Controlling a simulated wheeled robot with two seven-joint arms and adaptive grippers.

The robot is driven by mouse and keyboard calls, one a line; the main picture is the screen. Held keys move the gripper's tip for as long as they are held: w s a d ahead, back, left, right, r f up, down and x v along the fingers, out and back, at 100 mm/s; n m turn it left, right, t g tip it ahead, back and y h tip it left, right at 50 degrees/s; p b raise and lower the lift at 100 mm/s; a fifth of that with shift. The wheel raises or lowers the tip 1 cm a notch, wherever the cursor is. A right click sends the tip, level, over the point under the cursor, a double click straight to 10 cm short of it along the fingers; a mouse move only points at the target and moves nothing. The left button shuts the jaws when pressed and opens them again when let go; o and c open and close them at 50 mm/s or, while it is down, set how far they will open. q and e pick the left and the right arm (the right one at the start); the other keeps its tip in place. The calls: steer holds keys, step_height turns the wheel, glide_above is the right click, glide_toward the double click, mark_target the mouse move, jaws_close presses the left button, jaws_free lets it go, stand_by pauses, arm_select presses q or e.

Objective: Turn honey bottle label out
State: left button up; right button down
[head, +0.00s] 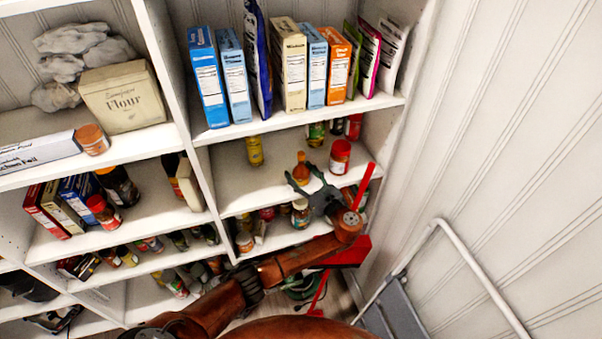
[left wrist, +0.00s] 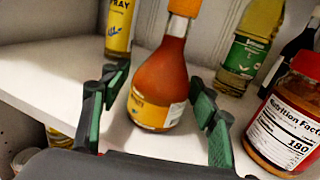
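The honey bottle (head: 301,170) is an amber, narrow-necked bottle with an orange cap, standing upright on the middle right shelf. In the left wrist view the honey bottle (left wrist: 160,75) leans in the picture and has a yellow-orange label low on its left side; another label edge shows at its lower right. My left gripper (head: 306,180) is open in front of it. In the left wrist view the gripper's fingers (left wrist: 156,82) are spread on either side of the bottle, with visible room, especially on the left. My right gripper is not in view.
A red-lidded jar (head: 340,157) stands close to the right of the bottle; it also shows in the left wrist view (left wrist: 290,120). A yellow spray can (left wrist: 120,28) is behind left, and a green-labelled bottle (left wrist: 248,45) behind right. Boxes (head: 290,65) fill the shelf above.

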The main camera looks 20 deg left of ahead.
arm_select(q)
steer(key=shift+o, duration=0.7)
steer(key=shift+s+d, duration=0.1)
steer(key=shift+d, duration=0.1)
steer(key=v, duration=1.1)
steer(key=shift+s+d, duration=0.2)
steer(key=shift+d, duration=0.05)
